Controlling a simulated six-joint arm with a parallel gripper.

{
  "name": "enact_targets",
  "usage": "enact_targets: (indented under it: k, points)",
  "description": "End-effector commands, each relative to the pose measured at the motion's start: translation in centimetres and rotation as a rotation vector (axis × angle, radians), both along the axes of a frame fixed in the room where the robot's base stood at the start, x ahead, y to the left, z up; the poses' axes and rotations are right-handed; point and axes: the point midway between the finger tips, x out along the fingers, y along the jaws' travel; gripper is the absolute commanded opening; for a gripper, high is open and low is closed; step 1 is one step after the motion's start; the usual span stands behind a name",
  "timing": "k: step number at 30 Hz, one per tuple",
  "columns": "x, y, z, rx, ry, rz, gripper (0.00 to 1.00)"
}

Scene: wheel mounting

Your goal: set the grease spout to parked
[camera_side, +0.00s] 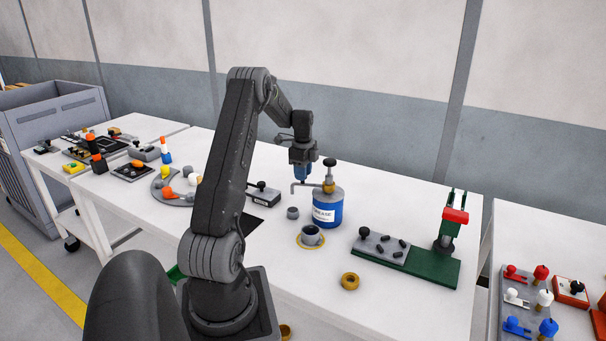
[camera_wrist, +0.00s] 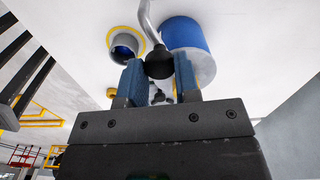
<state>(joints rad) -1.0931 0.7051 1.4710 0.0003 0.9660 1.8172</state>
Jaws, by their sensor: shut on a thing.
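The grease can (camera_side: 327,212) is a blue drum with a white label and stands upright on the table. A thin grey spout (camera_side: 308,185) runs from its brass-coloured top fitting out to the left, with its end bent down. A black knob (camera_side: 329,162) stands above the can. My gripper (camera_side: 303,180) is left of the can top, pointing down. In the wrist view my gripper (camera_wrist: 158,72) has its blue fingers shut on a black handle (camera_wrist: 158,62) at the spout (camera_wrist: 147,20). The spout curves up and out of that frame.
A dark cup (camera_side: 310,237) sits on a yellow ring in front of the can, with a small grey cup (camera_side: 292,213) behind it. A brass ring (camera_side: 350,282) lies at the front. A green fixture (camera_side: 432,269) stands right.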

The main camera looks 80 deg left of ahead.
Motion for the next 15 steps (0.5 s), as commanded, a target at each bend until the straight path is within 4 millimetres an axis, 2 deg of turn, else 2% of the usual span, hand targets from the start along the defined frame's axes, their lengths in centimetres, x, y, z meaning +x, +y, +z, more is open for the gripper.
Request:
enact_targets:
  k: [15]
  points:
    - [0.24,0.43,0.14,0.005,-0.003,-0.044,0.00]
